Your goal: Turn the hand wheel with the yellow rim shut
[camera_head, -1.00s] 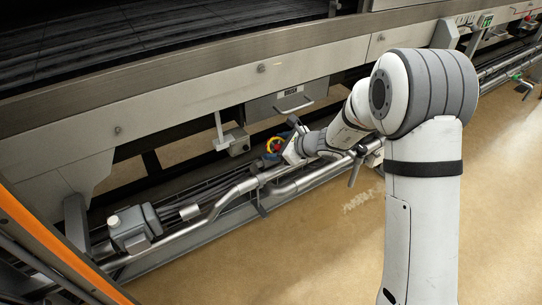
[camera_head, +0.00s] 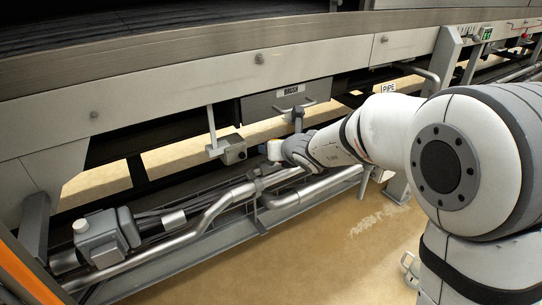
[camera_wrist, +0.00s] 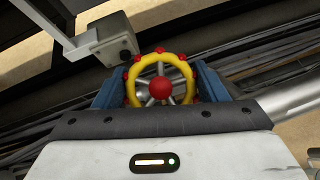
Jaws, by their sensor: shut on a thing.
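The hand wheel (camera_wrist: 161,88) has a yellow rim with red knobs, grey spokes and a red hub ball. It shows face-on in the middle of the wrist view. My gripper (camera_wrist: 158,92) has blue fingers on the left and right sides of the rim and is shut on the wheel. The lower part of the rim is close to the gripper's dark front edge.
A grey valve housing (camera_head: 104,236) is at lower left. Open floor lies at front right.

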